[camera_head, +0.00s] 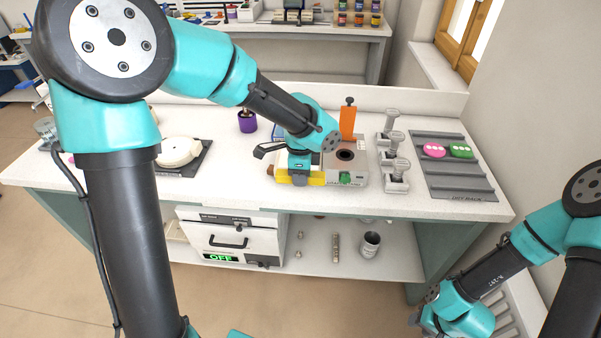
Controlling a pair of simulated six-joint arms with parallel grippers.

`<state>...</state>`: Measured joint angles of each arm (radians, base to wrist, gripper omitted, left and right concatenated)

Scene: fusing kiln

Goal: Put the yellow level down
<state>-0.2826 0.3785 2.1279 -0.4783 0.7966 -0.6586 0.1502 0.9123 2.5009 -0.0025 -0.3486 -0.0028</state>
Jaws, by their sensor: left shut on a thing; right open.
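The yellow level (317,179) is a short yellow bar near the front edge of the white worktop. My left gripper (299,178) points down over the bar's middle and is shut on it, hiding that part. The bar's two ends show on either side of the jaws. I cannot tell whether the bar touches the worktop. My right gripper (418,318) is open, low at the bottom right, in front of the bench and far from the level; its fingers are barely visible.
A device with a round dark opening (345,155) and an orange upright plate (348,121) stands right beside the level. Grey lever clamps (396,164) and a grey rack (462,183) with pink and green discs lie further right. A purple cup (247,124) stands behind left. Clear worktop lies left of the level.

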